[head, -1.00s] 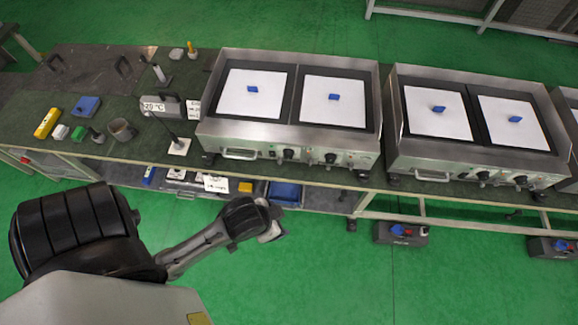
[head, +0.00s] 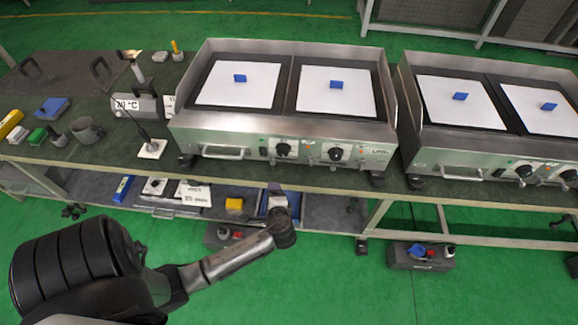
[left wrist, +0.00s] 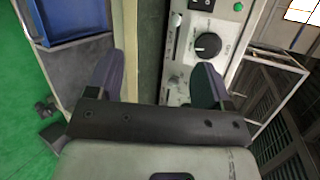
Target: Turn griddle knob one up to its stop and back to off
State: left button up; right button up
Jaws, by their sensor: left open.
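The left griddle (head: 230,131) stands on the bench. Its front panel carries two black knobs, a left one (head: 283,149) and a right one (head: 336,154). No label marks either as knob one. My left gripper (head: 278,195) is in front of the bench edge, below and apart from these knobs. In the left wrist view my left gripper (left wrist: 157,78) is open, with nothing between its fingers. A black knob (left wrist: 208,45) with a light pointer line shows beyond the right-hand finger; I cannot tell which knob it is. My right gripper is not in view.
A second griddle (head: 455,160) stands to the right. The bench's front edge (head: 330,183) runs close to my left gripper. A blue bin (left wrist: 70,18) sits on the lower shelf. A temperature display (head: 128,104) and small items stand on the left of the bench.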

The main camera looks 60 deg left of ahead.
aim_at(283, 154)
pick_arm(q)
jog(key=w+a+m+t+y+b, duration=0.1)
jog(key=w+a+m+t, duration=0.1)
jog(key=w+a+m, duration=0.2)
jog(key=w+a+r+m+t+b, duration=0.1)
jog(key=w+a+m+t, duration=0.1)
jog(key=m, duration=0.6)
jog(key=w+a+m+t+y+b, duration=0.1)
jog(key=w+a+m+t, duration=0.1)
jog(key=w+a+m, duration=0.3)
jog(key=shift+w+a+r+m+y, duration=0.3)
jog(key=shift+a+m, duration=0.05)
jog(key=shift+m, duration=0.15)
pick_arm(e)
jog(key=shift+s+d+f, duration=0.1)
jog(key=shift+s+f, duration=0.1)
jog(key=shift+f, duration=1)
pick_arm(q)
jog(key=shift+c, duration=0.4)
jog(key=c, duration=0.8)
jog(key=shift+c, duration=0.2)
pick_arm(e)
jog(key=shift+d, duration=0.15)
